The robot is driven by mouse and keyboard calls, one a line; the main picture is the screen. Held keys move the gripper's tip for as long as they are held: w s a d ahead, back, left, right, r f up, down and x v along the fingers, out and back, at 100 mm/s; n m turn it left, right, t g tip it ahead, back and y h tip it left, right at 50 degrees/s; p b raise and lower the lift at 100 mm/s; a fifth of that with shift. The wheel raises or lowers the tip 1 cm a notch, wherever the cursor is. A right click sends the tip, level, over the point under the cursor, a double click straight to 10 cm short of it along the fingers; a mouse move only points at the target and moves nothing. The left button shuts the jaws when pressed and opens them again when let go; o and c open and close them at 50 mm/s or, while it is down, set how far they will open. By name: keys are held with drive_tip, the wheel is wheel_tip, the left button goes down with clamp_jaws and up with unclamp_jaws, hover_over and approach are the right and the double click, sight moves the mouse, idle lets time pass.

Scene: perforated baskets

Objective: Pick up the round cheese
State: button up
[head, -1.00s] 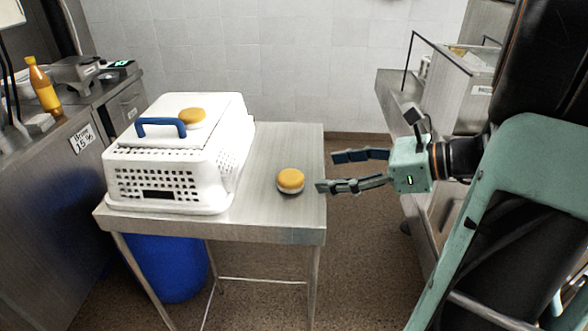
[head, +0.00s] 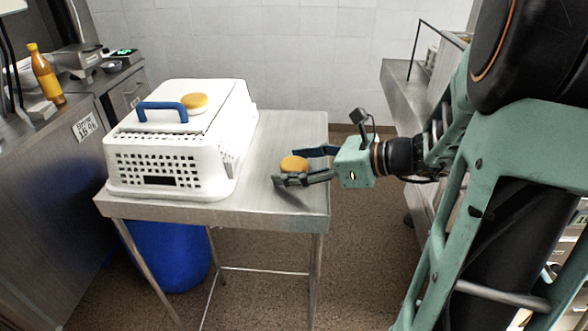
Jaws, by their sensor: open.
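A round cheese (head: 293,163) with an orange-yellow top sits on the steel table (head: 262,197) near its right edge. A second, similar round cheese (head: 194,103) lies on the lid of the white basket. My gripper (head: 284,167) reaches in from the right, over the table. Its two fingers are open, one on the far side and one on the near side of the table cheese. The near finger hides the lower part of that cheese. I cannot tell whether the fingers touch it.
A white perforated basket (head: 170,165) with a blue handle (head: 162,113) fills the left of the table. Bare tabletop lies between basket and cheese. A blue bin (head: 170,258) stands underneath. A counter with an orange bottle (head: 45,75) is at left; another steel counter (head: 405,85) is at right.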

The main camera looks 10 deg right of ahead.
drive_tip(key=c, duration=1.4)
drive_tip(key=shift+r, duration=0.15)
